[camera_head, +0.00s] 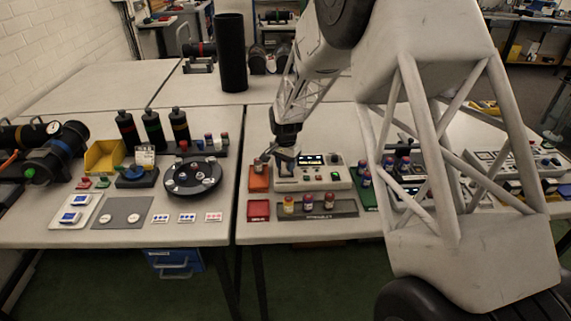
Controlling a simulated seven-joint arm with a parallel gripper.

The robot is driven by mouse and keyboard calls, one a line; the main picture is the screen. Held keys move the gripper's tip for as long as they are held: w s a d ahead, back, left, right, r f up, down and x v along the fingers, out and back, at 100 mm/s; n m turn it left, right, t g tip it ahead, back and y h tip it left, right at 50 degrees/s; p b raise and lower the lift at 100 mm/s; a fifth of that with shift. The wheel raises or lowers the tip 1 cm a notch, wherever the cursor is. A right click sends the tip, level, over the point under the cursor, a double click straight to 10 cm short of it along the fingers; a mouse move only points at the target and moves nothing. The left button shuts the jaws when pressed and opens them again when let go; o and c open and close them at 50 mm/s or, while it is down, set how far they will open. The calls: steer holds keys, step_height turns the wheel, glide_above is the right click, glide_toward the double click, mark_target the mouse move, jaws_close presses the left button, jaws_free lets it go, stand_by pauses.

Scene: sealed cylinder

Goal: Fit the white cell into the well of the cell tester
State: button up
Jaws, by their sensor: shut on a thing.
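The well is also hidden under the gripper. I cannot tell whether the cell touches the well or is held above it.
An orange bin (258,181) stands just left of the tester and a red tray (258,211) in front of it. A dark rack (345,207) with several coloured cells lies in front of the tester. A green tray (369,194) lies to the right. A tall black cylinder (231,55) stands behind.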

steer(key=shift+f, duration=0.2)
steer(key=o, duration=1)
steer(key=shift+c, duration=0.2)
step_height(320, 180, up, 13)
steer(key=shift+f, duration=0.2)
stand_by(0.5)
